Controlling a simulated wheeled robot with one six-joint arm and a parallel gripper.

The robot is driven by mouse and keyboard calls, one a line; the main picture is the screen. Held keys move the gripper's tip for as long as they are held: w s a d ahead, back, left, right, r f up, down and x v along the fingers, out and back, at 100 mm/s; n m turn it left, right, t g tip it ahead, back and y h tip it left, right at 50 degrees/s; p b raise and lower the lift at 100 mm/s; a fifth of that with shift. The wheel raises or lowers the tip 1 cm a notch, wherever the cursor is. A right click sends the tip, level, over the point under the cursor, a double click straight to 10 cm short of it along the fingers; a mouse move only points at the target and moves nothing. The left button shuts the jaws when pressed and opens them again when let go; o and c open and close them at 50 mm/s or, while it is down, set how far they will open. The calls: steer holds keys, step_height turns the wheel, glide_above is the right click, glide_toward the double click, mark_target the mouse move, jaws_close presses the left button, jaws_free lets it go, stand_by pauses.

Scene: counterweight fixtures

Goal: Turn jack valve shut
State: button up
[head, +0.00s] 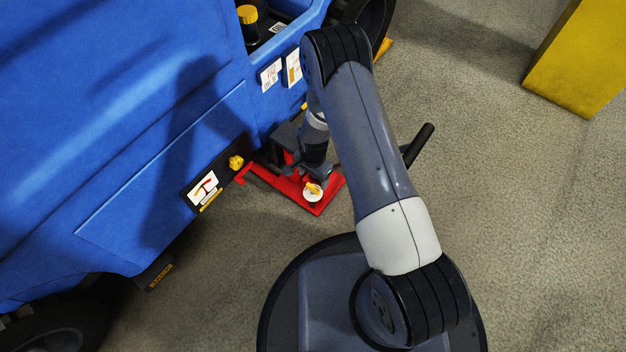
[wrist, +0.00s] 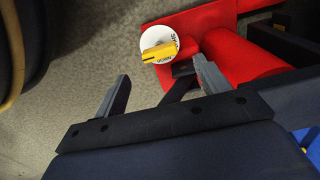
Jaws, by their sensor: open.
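The jack valve (head: 313,191) is a yellow knob on a round white dial, on the red floor jack (head: 322,207) beside the blue machine. In the wrist view the valve (wrist: 159,52) lies just beyond my fingertips, its yellow bar roughly crosswise. Lettering shows on the dial, partly covered by the bar. My gripper (wrist: 157,72) is open and empty, with one finger left of the valve and the other close to its lower right. In the head view my gripper (head: 308,172) is over the jack, partly hidden by my arm.
The blue machine (head: 120,120) fills the left side, with a separate yellow knob (head: 236,162) on its flank. A black handle (head: 418,145) sticks up right of my arm. A yellow block (head: 580,60) stands at the upper right. Floor on the right is clear.

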mark_target(313, 187)
step_height(313, 187, up, 4)
steer(key=shift+r+p, duration=0.25)
steer(key=shift+p, duration=0.3)
step_height(313, 187, down, 11)
steer(key=b, duration=0.4)
steer(key=shift+r, duration=0.1)
stand_by(0.3)
